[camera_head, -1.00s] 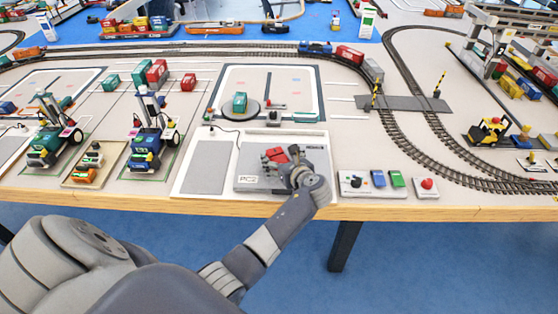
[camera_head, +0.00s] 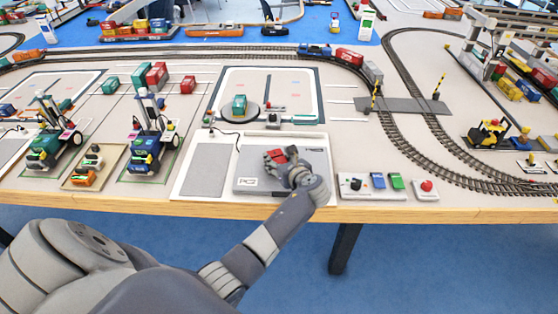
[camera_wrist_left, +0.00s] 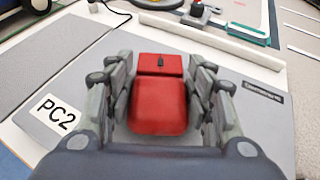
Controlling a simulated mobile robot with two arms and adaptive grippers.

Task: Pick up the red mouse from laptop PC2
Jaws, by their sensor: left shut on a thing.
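The red mouse (camera_wrist_left: 158,105) lies over the grey laptop PC2 (camera_wrist_left: 255,115) in the left wrist view, its scroll wheel side facing away from me. My left gripper (camera_wrist_left: 160,84) is shut on it, with fingers at its left and right sides. In the head view, the mouse (camera_head: 277,155) shows partly behind my left gripper (camera_head: 284,160), above the grey laptop lid (camera_head: 258,183) with its PC2 label. I cannot tell whether the mouse still touches the lid. My right gripper is in no view.
A grey mouse pad (camera_head: 207,168) lies left of the laptop on a white board. A switch panel (camera_head: 372,185) and a red button box (camera_head: 426,188) stand to the right. A turntable (camera_head: 240,110) with a green container is behind. The wooden table edge (camera_head: 390,214) is in front.

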